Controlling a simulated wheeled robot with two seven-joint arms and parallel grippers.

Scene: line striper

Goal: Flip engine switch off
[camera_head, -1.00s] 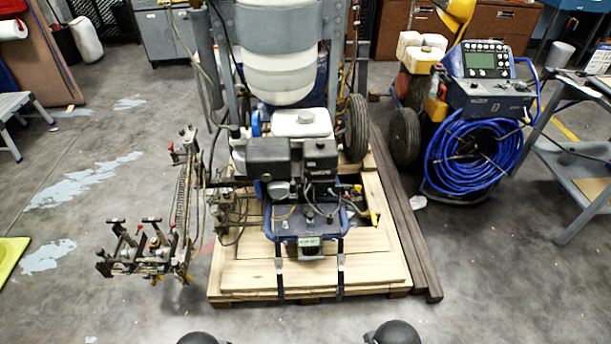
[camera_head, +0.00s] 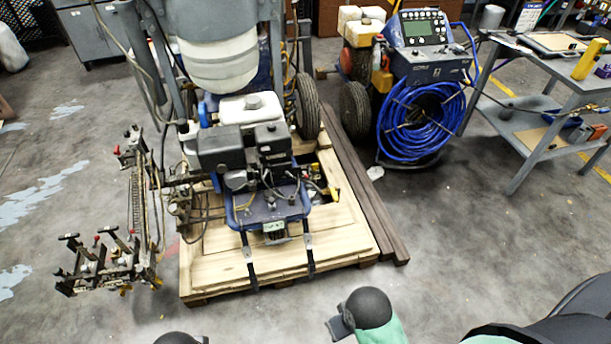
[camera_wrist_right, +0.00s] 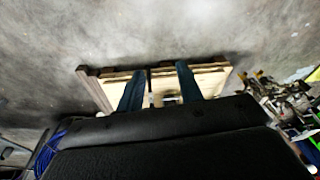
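The line striper (camera_head: 222,62) stands on a wooden pallet (camera_head: 215,272) left of centre in the head view. Its engine (camera_head: 225,150) has dark housings and a white tank (camera_head: 250,108), with a blue frame (camera_head: 268,208) in front. The engine switch is too small to make out. In the right wrist view, my right gripper (camera_wrist_right: 160,86) shows two bluish fingers set apart with nothing held between them. The pallet (camera_wrist_right: 208,73) shows beyond them, apart from the fingers as far as I can tell. My left gripper is not in view.
A metal linkage (camera_head: 105,262) with black handles juts out left of the pallet. Dark beams (camera_head: 362,190) lie along its right side. A machine with coiled blue hose (camera_head: 420,125) and a grey cart (camera_head: 545,140) stand to the right. The floor before the pallet is clear.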

